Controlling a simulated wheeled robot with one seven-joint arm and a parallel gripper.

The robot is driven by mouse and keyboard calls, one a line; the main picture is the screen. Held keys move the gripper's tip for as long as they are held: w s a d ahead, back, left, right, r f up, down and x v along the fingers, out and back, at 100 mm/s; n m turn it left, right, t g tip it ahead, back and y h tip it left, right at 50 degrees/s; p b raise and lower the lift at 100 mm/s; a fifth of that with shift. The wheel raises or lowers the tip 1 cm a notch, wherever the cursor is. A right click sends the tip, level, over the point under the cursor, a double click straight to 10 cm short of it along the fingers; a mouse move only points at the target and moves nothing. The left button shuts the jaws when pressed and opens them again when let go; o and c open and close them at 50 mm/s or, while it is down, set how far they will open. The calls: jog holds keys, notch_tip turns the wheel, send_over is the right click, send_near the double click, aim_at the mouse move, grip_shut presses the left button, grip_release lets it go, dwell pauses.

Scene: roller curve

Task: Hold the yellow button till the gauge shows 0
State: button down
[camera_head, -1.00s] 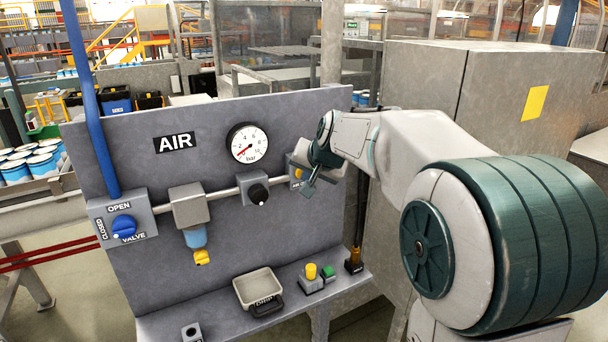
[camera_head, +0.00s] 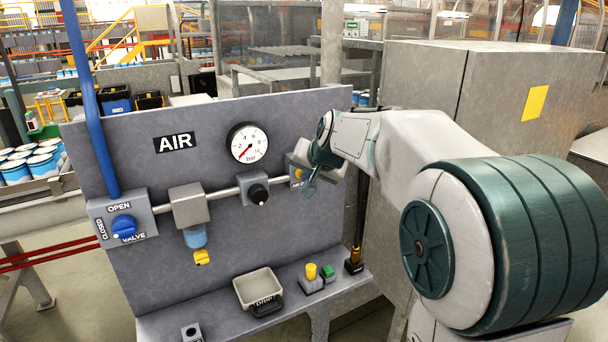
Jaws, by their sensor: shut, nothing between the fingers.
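The round white gauge (camera_head: 247,143) on the grey panel has a red needle pointing to the lower left, below the 2 and near the low end of the scale. A small round yellow button (camera_head: 298,174) sits on a grey box marked "AIR O…" at the panel's right edge; the rest of the label is hidden. My gripper (camera_head: 309,190) is shut and empty, just right of and below this button in the picture. I cannot tell whether it touches the box. My wrist hides the box's right part.
A blue-knobbed valve (camera_head: 124,227) is at the panel's left. A black knob (camera_head: 258,194) and a filter with a yellow drain (camera_head: 202,257) hang on the pipe.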

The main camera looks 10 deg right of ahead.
jog(key=shift+s+d+b, duration=0.25)
jog(key=shift+s+b, duration=0.35)
jog(key=shift+s, duration=0.15)
jog(key=shift+s, duration=0.1)
jog(key=s+b, duration=0.1)
jog(key=s+d, duration=0.1)
jog(key=s, duration=0.1)
jog(key=s+b, duration=0.1)
jog(key=shift+s+d+b, duration=0.25)
jog(key=shift+s+b, duration=0.05)
jog(key=shift+b, duration=0.05)
jog(key=shift+s, duration=0.1)
jog(key=s+f+n+g, duration=0.1)
jog(key=s+f+g, duration=0.1)
jog(key=s+f, duration=0.3)
jog(key=s+f+n+g+h, duration=0.1)
jog(key=s+f, duration=0.5)
jog(key=s, duration=0.6)
jog(key=s+f+n+g, duration=0.2)
jog(key=s+f, duration=0.3)
jog(key=s, duration=0.3)
jog(key=shift+s+a+f+n+g+h, duration=0.15)
jog(key=shift+s+f+n+g+h, duration=0.15)
jog(key=shift+s+n+h, duration=0.15)
